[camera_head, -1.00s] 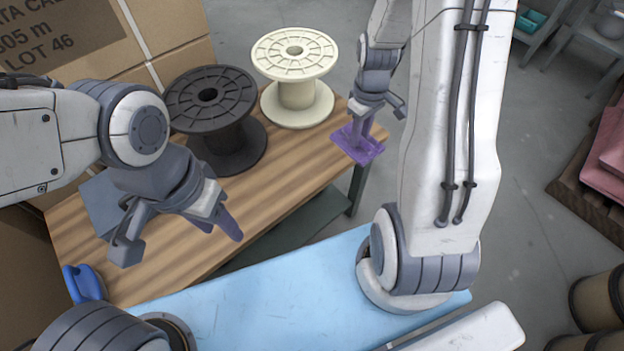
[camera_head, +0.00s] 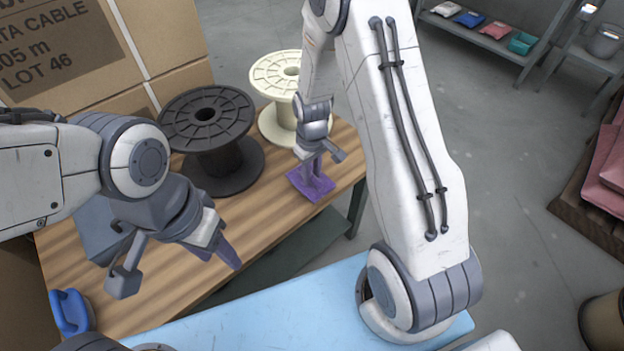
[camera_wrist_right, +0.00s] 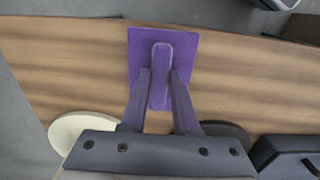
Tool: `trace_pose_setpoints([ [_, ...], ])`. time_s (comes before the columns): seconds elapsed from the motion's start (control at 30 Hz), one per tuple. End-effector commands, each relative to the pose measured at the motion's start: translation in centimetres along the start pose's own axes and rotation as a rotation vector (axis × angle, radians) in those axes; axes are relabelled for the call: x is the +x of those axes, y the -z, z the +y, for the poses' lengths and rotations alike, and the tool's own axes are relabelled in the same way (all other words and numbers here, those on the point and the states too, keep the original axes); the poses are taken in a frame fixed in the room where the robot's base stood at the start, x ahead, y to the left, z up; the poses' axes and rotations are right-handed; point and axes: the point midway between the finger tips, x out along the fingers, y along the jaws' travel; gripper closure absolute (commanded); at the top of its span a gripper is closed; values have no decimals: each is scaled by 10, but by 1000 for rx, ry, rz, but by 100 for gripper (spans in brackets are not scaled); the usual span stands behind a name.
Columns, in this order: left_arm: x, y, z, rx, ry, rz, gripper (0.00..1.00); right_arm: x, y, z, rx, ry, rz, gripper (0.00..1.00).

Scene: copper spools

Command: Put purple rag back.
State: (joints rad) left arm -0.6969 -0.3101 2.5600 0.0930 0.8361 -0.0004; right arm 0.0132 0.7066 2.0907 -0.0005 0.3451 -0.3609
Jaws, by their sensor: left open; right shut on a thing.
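The purple rag (camera_head: 301,189) shows as a flat purple square with a raised purple grip in its middle. My right gripper (camera_head: 314,172) is shut on that grip and holds the rag over the right end of the wooden table (camera_head: 262,205). In the right wrist view, the rag (camera_wrist_right: 180,45) lies flat over the wood, with the fingers of my right gripper (camera_wrist_right: 160,85) on both sides of the grip. I cannot tell whether the rag touches the table. My left gripper (camera_head: 178,265) is open and empty over the table's front left part.
A black spool (camera_head: 208,118) and a cream spool (camera_head: 277,78) stand behind on the table, the cream one partly hidden by my right arm. A blue handled object (camera_head: 70,312) sits at the left. A large cardboard box (camera_head: 170,50) stands behind. The table's middle front is clear.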

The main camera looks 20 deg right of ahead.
Motion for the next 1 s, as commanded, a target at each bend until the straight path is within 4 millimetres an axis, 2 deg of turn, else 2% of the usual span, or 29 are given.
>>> trace_pose_setpoints([
  [0.03, 3, 0, 0, 0, 0, 0, 50, 11, -1, 0, 0, 1, -3, 100],
  [0.13, 5, 0, 0, 0, 0, 0, 50, 24, 0, 0, 0, 1, -2, 100],
  [0.53, 7, 0, 0, 0, 0, 0, 50, 30, 0, 0, 0, 0, 0, 100],
  [0.57, 6, 0, 0, 0, 0, 0, 50, 30, 0, 0, 0, 0, 1, 63],
  [0.6, 6, 0, 0, 0, 0, 0, 50, 29, 0, 0, 0, 0, 1, 48],
  [0.63, 6, 0, 0, 0, 0, 0, 50, 29, 0, 0, 0, 0, 1, 41],
  [1.0, 3, 0, 0, 0, 0, 0, 50, 24, 0, 1, 0, 0, 1, 41],
])
